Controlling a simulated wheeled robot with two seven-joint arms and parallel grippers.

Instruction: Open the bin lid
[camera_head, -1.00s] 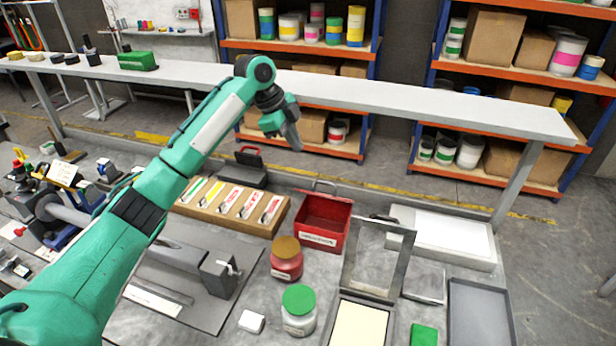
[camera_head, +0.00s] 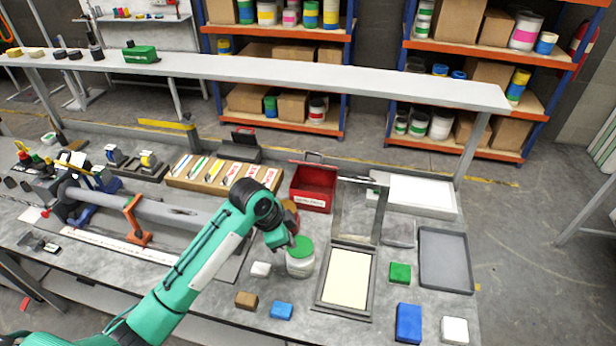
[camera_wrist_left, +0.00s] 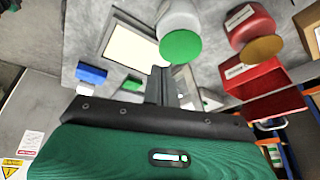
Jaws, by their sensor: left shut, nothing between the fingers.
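The red bin (camera_head: 313,190) stands at the back middle of the bench, with a white label on its front. Its dark red inside shows, and the lid (camera_head: 312,163) with a wire handle appears tilted back at the rear edge. The bin also shows at the right in the left wrist view (camera_wrist_left: 238,82). My left gripper (camera_head: 291,241) is shut and empty, in front of the bin and apart from it. It overlaps the green-lidded jar (camera_head: 301,262) in the head view; contact cannot be told. My right gripper is not in view.
A red jar (camera_wrist_left: 247,28) stands between the green-lidded jar and the bin. A hinged frame (camera_head: 347,278) stands to the right, with a grey tray (camera_head: 446,260) beyond it. A long box of labelled tools (camera_head: 215,177) lies left of the bin. Small coloured blocks lie in front.

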